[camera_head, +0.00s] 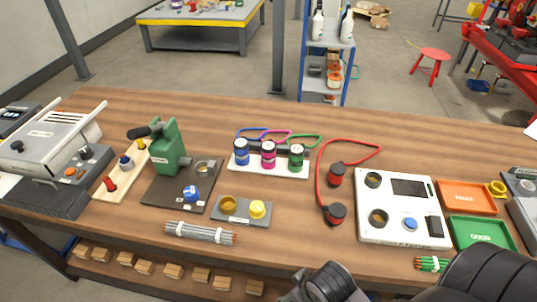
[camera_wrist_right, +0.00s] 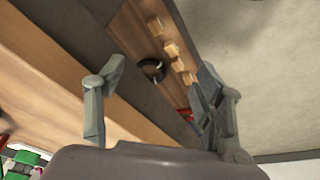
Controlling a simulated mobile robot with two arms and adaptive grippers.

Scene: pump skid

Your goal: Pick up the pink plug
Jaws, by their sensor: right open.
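The pink plug (camera_head: 268,155) stands upright on a white rack (camera_head: 270,172), between a blue plug (camera_head: 241,152) and a green plug (camera_head: 296,156). A pink loop of cable shows behind it. My right gripper (camera_wrist_right: 160,75) is open and empty in the right wrist view, with the table's underside and wooden blocks beyond its fingers. In the head view my right arm shows at the bottom right, below the front edge of the table and well apart from the pink plug. My left gripper is not in view.
Left of the rack stands a green press (camera_head: 168,145). In front is a grey block with yellow parts (camera_head: 243,213). Right are red connectors with a red cable (camera_head: 336,213), a white test panel (camera_head: 402,225), and orange (camera_head: 467,197) and green (camera_head: 480,234) trays.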

